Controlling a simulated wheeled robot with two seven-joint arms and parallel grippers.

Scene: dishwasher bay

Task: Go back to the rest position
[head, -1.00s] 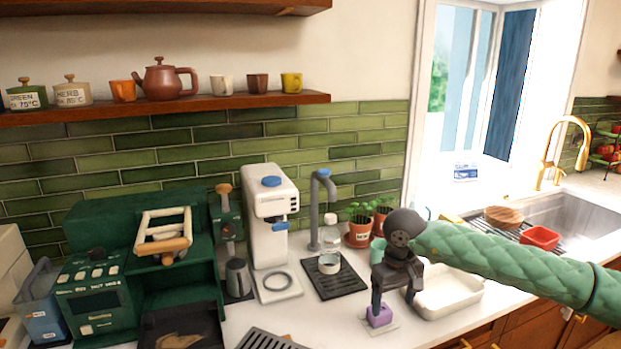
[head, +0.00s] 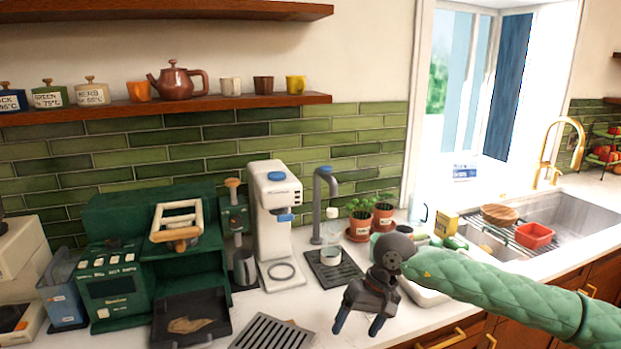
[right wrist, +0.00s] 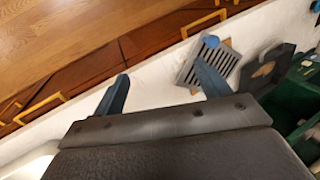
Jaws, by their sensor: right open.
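My right gripper (head: 356,331) hangs over the front of the white counter (head: 308,312), with its two dark blue fingers spread and nothing between them. In the right wrist view the gripper (right wrist: 160,84) also shows its fingers wide apart over bare counter. My green-sleeved right arm comes in from the right of the head view. My left gripper is not in view. The purple block seen earlier does not show now.
A grey slotted drain tray (head: 273,333) lies left of the gripper. A white water dispenser (head: 271,215), a green coffee machine (head: 120,293) and potted plants (head: 360,228) stand behind. A white tray (head: 420,291) is partly hidden by my arm. The sink (head: 580,225) is at right.

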